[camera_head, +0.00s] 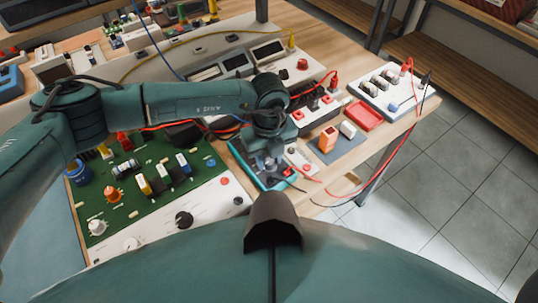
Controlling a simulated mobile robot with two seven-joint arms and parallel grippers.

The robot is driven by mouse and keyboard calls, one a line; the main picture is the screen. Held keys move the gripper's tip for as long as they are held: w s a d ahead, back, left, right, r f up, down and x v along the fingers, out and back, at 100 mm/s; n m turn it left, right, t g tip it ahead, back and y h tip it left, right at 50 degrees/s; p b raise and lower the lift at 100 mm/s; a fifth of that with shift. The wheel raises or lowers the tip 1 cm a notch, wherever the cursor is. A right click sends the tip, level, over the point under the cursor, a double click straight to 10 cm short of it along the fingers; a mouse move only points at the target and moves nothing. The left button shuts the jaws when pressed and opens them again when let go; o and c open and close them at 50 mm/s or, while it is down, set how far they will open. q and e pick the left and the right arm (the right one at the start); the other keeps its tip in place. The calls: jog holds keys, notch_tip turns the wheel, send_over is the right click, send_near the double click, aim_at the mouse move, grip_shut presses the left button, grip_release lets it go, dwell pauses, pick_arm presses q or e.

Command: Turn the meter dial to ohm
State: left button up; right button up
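The meter (240,152), dark with a teal edge, lies on the wooden table near the front edge, right of the green circuit board. My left arm reaches in from the left, and its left gripper (270,172) points down over the meter's lower middle. The gripper and wrist cover much of the meter's face. I cannot make out the dial, its pointer or any ohm mark. The fingertips are small and blurred against the meter, so I cannot tell how far apart they are or whether they touch the dial. My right gripper is not in view.
A green circuit board (140,212) with knobs and blocks lies left of the meter. An orange block (328,139) and a white block (348,129) sit on a grey mat to the right. Red and black leads (392,150) loop over the table's right edge. Instruments stand behind.

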pick_arm(q)
jog(key=c, duration=0.6)
